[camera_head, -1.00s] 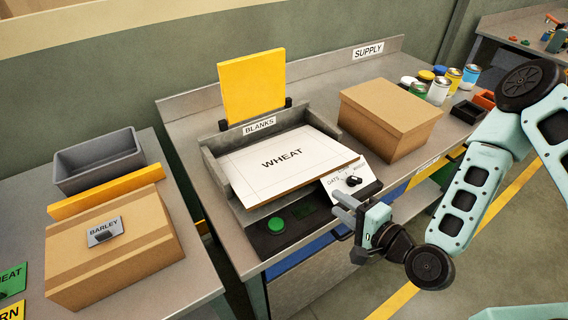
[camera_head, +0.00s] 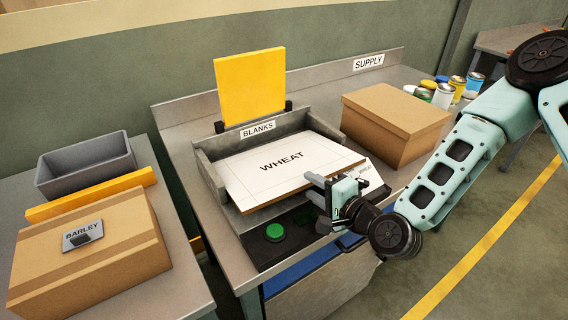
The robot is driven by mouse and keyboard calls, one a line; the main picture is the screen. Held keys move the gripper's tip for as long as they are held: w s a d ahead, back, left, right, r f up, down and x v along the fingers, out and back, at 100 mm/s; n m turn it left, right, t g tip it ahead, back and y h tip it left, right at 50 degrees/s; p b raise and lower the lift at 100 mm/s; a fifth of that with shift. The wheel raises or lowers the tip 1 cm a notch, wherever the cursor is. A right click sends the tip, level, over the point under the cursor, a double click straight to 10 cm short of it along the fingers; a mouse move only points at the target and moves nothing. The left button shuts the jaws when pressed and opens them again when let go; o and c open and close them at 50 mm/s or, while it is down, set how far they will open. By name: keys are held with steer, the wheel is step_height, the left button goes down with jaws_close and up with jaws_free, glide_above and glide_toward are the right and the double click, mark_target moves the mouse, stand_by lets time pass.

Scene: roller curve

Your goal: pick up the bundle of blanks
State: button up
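The bundle of blanks is a flat white stack marked WHEAT (camera_head: 265,173), lying tilted in a grey tray (camera_head: 213,184) labelled BLANKS on the bench. Its brown front edge faces me. My gripper (camera_head: 308,190) is at the front right edge of the bundle, its two fingers pointing left with a gap between them. It looks open and holds nothing that I can see. Whether a finger touches the bundle I cannot tell. The gripper hides part of the small dial panel (camera_head: 372,176) behind it.
A green button (camera_head: 275,232) sits on a dark panel below the tray. A yellow board (camera_head: 250,88) stands behind it. A closed cardboard box (camera_head: 390,122) and several cans (camera_head: 443,95) are to the right. A BARLEY box (camera_head: 130,232) and grey bin (camera_head: 88,165) stand on the left table.

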mark_target(300, 178)
steer(key=p+x, duration=0.2)
steer(key=x, duration=0.2)
steer(key=shift+a, duration=0.2)
steer(key=shift+w+a+f, duration=0.15)
steer(key=shift+w+a, duration=0.05)
steer(key=shift+w, duration=0.15)
jaws_close()
